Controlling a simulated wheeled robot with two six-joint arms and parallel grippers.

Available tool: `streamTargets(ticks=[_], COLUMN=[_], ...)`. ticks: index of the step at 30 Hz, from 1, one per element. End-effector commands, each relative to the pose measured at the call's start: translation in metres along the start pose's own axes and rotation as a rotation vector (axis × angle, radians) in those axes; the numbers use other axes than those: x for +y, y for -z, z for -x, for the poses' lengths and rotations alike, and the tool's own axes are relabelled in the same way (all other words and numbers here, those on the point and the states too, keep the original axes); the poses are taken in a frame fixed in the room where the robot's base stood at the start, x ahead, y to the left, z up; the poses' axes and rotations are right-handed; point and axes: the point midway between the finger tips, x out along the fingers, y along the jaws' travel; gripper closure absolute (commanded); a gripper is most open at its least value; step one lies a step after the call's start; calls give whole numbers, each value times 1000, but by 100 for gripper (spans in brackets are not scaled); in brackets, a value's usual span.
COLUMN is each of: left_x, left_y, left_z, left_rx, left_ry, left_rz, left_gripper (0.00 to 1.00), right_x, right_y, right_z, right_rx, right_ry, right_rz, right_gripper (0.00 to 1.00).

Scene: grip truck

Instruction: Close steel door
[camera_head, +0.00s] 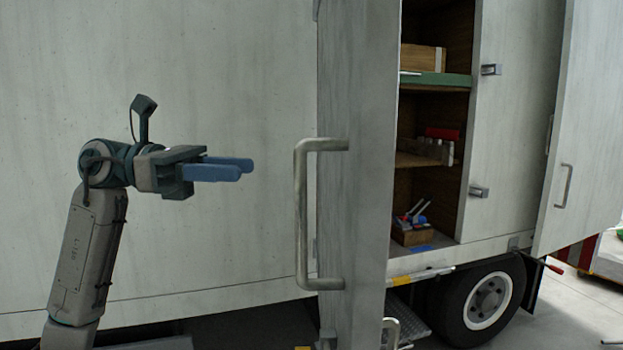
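The grey steel door (358,200) stands open in the middle of the view, swung out from the truck's side. Its long metal handle (301,215) faces left, towards my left arm. My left gripper (248,169) has blue fingers and points right, level with the upper part of the handle. It appears to hold nothing, and a gap shows between its fingertips and the handle. The two fingers lie close together from this angle, so I cannot tell how far apart they are. My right gripper is not in view.
Right of the door, the open compartment (460,190) has shelves with a wooden box (422,58) and tools (413,217). A second door (580,130) stands open at far right. A truck wheel (487,300) is below. The truck's side wall (220,70) is behind my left arm.

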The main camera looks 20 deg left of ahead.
Motion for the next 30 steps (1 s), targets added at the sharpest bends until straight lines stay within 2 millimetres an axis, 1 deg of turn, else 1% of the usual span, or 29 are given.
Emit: streamTargets(ticks=[1, 5, 11, 15, 18, 24, 30], left_x=[0, 0, 0, 0, 0, 0, 0], left_y=[-3, -6, -6, -6, -4, -3, -1], left_z=[-6, -25, -59, -79, -89, -101, -103], left_rx=[-2, -6, -9, -9, -8, -8, -7], left_ry=[5, 6, 8, 7, 6, 4, 3], left_rz=[2, 2, 5, 7, 7, 6, 6], left_gripper=[66, 66, 66, 66, 66, 66, 66], right_x=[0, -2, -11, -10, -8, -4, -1], right_y=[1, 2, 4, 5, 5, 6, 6], right_z=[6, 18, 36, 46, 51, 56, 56], right_rx=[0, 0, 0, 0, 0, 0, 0], right_ry=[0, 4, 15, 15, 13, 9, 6], right_rz=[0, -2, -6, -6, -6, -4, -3], right_gripper=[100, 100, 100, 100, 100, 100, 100])
